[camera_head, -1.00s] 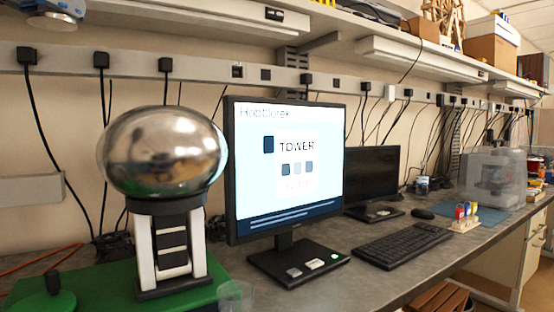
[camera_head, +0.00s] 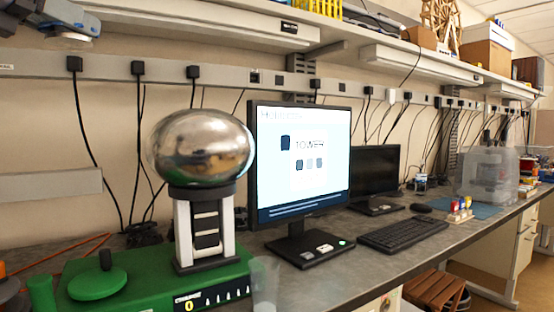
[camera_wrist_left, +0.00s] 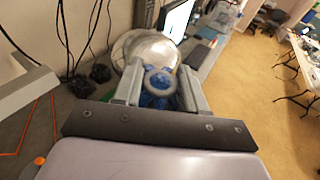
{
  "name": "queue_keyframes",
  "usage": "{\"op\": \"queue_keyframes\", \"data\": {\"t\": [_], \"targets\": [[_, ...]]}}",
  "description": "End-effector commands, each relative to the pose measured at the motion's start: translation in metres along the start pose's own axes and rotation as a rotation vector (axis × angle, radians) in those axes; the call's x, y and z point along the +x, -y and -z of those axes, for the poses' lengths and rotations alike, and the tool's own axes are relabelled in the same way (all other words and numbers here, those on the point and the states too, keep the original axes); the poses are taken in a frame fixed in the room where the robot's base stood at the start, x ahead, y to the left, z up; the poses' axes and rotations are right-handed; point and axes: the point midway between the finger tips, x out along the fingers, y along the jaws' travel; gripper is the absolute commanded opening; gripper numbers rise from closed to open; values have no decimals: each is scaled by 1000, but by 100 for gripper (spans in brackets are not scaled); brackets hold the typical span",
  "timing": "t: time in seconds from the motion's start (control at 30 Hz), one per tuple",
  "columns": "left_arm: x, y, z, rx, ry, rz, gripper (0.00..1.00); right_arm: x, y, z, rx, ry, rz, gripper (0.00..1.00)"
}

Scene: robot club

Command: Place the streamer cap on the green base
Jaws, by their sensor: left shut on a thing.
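The green base (camera_head: 150,278) stands at the lower left of the head view. It bears a white and black tower topped by a shiny metal sphere (camera_head: 200,145). My left gripper (camera_head: 74,38) is at the upper left edge of the head view, above and left of the sphere in the picture. In the left wrist view the gripper (camera_wrist_left: 160,80) is shut on a grey ring with blue parts, which appears to be the streamer cap (camera_wrist_left: 158,84). The sphere (camera_wrist_left: 143,46) shows just beyond it. My right gripper is not in view.
A monitor (camera_head: 300,165) stands right of the sphere, close to it. A keyboard (camera_head: 403,234) lies further right. A shelf (camera_head: 220,30) runs above the bench. A clear cup (camera_head: 264,285) stands by the base's right end. Orange cable lies at the left.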

Motion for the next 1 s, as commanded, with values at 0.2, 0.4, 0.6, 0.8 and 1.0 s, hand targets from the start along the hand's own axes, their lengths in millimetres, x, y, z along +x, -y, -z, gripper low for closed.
{"op": "queue_keyframes", "data": {"t": [0.2,0.4,0.6,0.8,1.0], "targets": [[40,10,38,13,-6,83,11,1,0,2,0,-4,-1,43],[75,23,80,31,-6,174,11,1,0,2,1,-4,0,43],[102,36,124,47,-6,263,11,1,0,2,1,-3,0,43],[124,50,172,64,-4,348,11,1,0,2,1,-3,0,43],[137,63,222,79,-3,425,11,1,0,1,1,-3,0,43]]}}
